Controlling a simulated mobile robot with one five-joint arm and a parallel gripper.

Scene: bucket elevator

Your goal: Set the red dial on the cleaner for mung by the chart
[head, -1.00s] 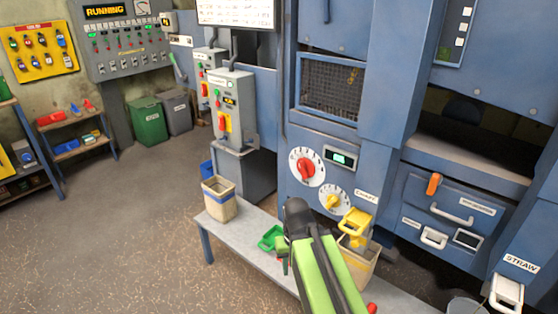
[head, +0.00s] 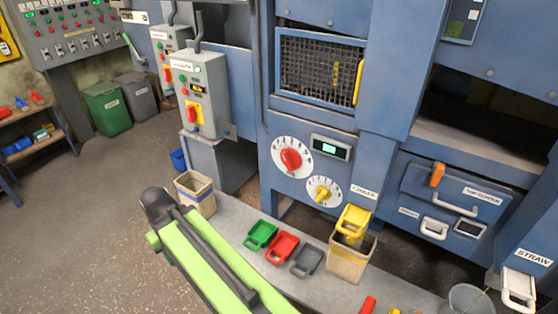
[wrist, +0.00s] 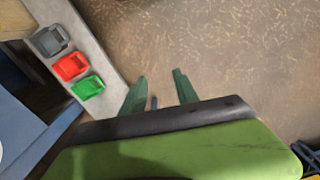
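The red dial (head: 291,159) sits on a white round scale on the blue cleaner's front panel (head: 350,180), in the head view. Its scale marks are too small to read. A yellow dial (head: 322,193) is below it to the right, and a small lit display (head: 331,148) is to its upper right. The chart is almost wholly cut off at the top edge, so nothing on it can be read. In the wrist view my gripper (wrist: 158,88) is open and empty over the floor, apart from the dial. My green arm stands left of the dial in the head view.
A grey bench (head: 235,228) below the dials holds green (head: 261,235), red (head: 281,247) and grey (head: 307,261) scoops, a beige bin (head: 195,194) and another bin (head: 350,262) under a yellow chute. A grey switch box (head: 198,90) stands left of the cleaner. The space before the red dial is clear.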

